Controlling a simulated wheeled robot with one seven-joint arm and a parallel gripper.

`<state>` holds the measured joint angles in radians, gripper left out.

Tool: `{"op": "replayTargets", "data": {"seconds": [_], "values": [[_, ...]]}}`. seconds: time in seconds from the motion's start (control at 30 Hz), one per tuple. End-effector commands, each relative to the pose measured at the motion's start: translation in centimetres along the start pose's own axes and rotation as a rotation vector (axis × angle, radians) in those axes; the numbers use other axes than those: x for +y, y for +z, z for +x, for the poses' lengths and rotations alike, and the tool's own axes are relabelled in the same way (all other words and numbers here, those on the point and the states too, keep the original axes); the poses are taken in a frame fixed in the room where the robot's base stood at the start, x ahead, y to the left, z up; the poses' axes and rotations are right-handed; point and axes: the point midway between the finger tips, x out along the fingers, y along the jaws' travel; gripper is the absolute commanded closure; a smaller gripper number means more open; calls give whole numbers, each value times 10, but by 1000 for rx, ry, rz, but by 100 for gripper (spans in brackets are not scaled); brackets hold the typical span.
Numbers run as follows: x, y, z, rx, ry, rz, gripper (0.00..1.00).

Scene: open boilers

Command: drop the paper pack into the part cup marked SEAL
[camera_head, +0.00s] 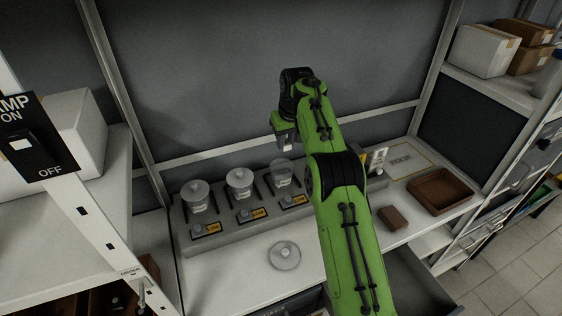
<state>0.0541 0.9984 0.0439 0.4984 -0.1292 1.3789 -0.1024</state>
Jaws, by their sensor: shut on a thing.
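My gripper (285,146) hangs above the row of part cups, over the open third cup, and points down. It is shut on a small pale thing that seems to be the paper pack; the jaws hide most of it. Three clear cups stand in a grey rack: a left cup (195,202) and a middle cup (240,188), both with lids on, and a third cup (281,179) with no lid. Each has a yellow label in front; the label before the third cup (294,200) is too small to read, so I cannot tell which says SEAL.
A round lid (285,256) lies on the white counter before the rack. A brown block (392,218) and an empty brown tray (459,177) are at the right. My arm hides the rack's right part. A shelf post with a switch plate (37,138) stands at left.

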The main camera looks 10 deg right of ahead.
Motion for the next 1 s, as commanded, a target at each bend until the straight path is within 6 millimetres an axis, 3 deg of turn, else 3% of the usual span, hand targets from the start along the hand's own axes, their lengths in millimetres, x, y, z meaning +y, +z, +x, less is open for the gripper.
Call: {"op": "replayTargets", "data": {"seconds": [0.03,0.1,0.4,0.8,0.83,0.97,1.0], "values": [[0,7,20,-4,0,1,100],[0,12,39,-5,0,2,100],[0,25,87,-4,-1,0,100],[0,27,95,-1,0,1,100],[0,27,94,-1,0,1,69],[0,27,94,-1,0,1,49],[0,27,94,-1,0,1,48]]}}
